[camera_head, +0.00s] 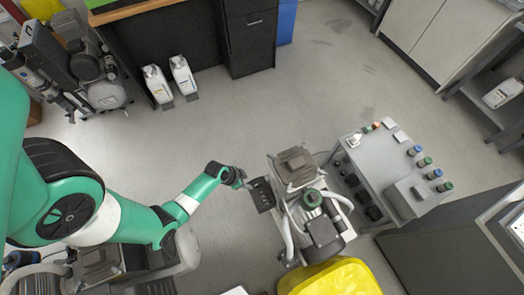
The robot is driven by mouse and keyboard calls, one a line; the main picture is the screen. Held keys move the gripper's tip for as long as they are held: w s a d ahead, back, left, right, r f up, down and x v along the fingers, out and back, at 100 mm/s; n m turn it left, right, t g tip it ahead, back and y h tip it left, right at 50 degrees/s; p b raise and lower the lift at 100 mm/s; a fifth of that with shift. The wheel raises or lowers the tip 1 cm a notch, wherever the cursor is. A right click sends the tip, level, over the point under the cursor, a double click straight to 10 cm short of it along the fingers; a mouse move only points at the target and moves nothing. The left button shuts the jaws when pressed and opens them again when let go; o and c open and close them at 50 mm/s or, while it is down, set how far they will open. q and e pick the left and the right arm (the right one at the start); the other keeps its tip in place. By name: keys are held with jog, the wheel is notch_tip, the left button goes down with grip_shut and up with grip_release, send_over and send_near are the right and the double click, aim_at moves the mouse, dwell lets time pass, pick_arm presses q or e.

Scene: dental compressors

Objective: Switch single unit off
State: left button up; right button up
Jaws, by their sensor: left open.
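The compressor unit (310,215) stands right of the picture's middle, with a grey motor block, a green round part and pale hoses. A dark box (262,194) is on its left side; I cannot make out its switch at this size. My left arm comes in from the left, and my left gripper (241,178) is open, close to the upper left of the dark box. I cannot tell whether it touches the box. My right gripper is not in view.
Two white bottles (158,84) stand on the floor by a dark cabinet (250,38).

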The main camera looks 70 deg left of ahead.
aim_at(258, 184)
pick_arm(q)
jog(key=b+x, duration=0.3)
jog(key=x, duration=0.1)
jog(key=b+x, duration=0.3)
jog(key=x, duration=0.1)
jog(key=b+x, duration=0.3)
jog(key=x, duration=0.1)
jog(key=shift+w+a+r, duration=0.1)
jog(key=shift+w+r, duration=0.05)
jog(key=shift+w, duration=0.1)
grip_shut()
